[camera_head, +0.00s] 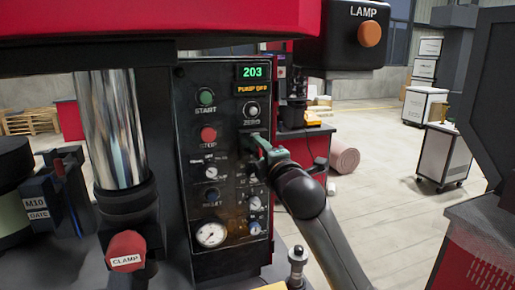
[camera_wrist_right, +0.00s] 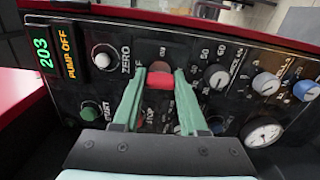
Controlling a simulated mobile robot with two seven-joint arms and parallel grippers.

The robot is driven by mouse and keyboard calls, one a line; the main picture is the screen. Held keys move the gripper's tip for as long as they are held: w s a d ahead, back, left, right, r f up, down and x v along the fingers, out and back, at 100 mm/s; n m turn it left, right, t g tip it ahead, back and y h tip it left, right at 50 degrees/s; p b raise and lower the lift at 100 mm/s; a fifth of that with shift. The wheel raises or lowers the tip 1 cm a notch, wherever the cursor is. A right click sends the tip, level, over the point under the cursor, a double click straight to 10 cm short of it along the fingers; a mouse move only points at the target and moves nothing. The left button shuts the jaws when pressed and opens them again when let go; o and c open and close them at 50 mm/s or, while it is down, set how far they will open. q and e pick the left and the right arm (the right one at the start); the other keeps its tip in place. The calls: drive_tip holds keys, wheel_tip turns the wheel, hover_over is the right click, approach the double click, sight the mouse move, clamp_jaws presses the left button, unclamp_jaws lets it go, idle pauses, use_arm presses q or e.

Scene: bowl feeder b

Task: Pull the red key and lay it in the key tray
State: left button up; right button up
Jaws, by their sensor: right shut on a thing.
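The red key (camera_wrist_right: 160,81) shows in the right wrist view between the two green fingertips of my right gripper (camera_wrist_right: 160,86), which is shut on it. The key is in front of the black control panel (camera_wrist_right: 105,82); I cannot tell whether it is still in its lock. I cannot make out a key tray in either view. My left gripper is not in view.
The panel carries a green START button (camera_head: 206,97), a red STOP button (camera_head: 208,134), several knobs and a gauge (camera_head: 211,234). A chrome column (camera_head: 112,130) and a red CLAMP knob (camera_head: 126,249) stand left. A LAMP box (camera_head: 352,45) hangs above right.

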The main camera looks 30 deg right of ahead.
sight(260, 152)
clamp_jaws()
drive_tip(key=shift+v, duration=3.05)
